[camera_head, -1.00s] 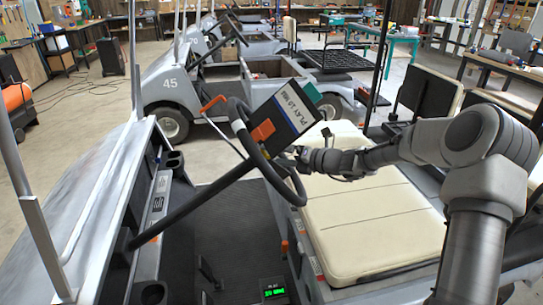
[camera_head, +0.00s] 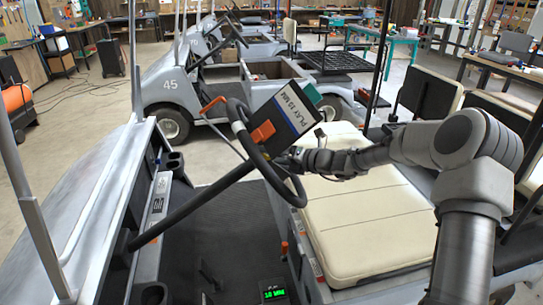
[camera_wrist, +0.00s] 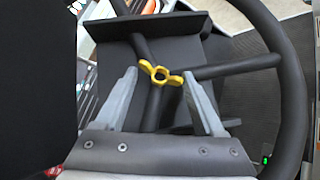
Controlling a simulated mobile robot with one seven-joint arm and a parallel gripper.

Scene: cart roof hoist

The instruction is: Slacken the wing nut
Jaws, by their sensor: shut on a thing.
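The yellow wing nut (camera_wrist: 161,74) shows in the wrist view, on the dark steering column below a dark plate. My gripper (camera_wrist: 160,76) has one grey finger on each side of it, with the tips by its wings, and is shut on it. In the head view my gripper (camera_head: 287,160) reaches in from the right behind the steering wheel (camera_head: 268,165). The wing nut itself is hidden there.
A small green display (camera_head: 273,293) is on the cart floor. The pale seat (camera_head: 370,220) lies below my arm. Roof posts (camera_head: 33,210) stand at left.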

